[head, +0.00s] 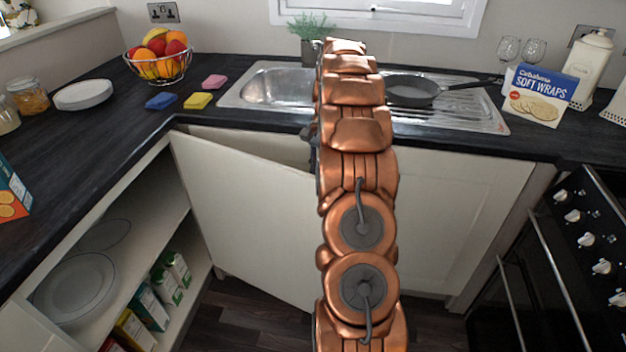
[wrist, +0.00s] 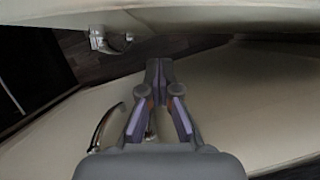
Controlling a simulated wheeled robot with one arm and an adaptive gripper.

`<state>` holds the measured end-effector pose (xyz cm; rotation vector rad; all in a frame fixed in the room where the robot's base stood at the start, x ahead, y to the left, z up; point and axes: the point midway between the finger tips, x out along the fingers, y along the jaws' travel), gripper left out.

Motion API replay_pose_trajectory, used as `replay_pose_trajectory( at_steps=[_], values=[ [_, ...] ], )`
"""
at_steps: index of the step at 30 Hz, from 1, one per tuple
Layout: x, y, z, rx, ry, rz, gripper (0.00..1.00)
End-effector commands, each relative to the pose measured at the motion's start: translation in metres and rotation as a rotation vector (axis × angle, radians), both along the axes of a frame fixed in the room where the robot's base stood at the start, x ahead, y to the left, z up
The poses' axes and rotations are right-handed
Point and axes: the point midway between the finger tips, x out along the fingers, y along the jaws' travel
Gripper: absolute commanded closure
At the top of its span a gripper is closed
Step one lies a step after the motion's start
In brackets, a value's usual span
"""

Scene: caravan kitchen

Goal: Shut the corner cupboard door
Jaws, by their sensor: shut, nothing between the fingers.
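The corner cupboard door (head: 235,215) is a cream panel standing ajar below the worktop in the head view. A dark gap shows along its top between it and the cupboard front. My copper arm crosses in front of its right part and hides most of my gripper there. In the wrist view my gripper (wrist: 158,68) is shut and empty, with its fingertips together. Cream panels (wrist: 240,95) lie around it; I cannot tell whether the fingers touch one. A metal hinge-like fitting (wrist: 106,40) shows at upper left, and a curved metal piece (wrist: 103,126) at lower left.
The dark worktop (head: 110,125) overhangs the cupboards. Open shelves (head: 130,225) with plates and boxes lie at left. A sink (head: 265,88) with a pan (head: 410,90) is above, and a black oven (head: 540,270) stands at right. Some dark floor (head: 235,320) is free below.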

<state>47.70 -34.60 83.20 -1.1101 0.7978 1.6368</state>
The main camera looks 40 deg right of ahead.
Motion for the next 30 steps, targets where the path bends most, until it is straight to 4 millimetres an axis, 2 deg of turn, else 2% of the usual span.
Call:
replay_pose_trajectory(
  at_steps=[19,24,30],
  values=[
    [-0.010,0.030,-0.070,0.005,0.005,0.003,1.00],
    [-0.010,0.032,-0.080,0.001,0.000,0.002,1.00],
    [-0.010,0.034,-0.083,0.000,0.000,0.002,1.00]
  ],
)
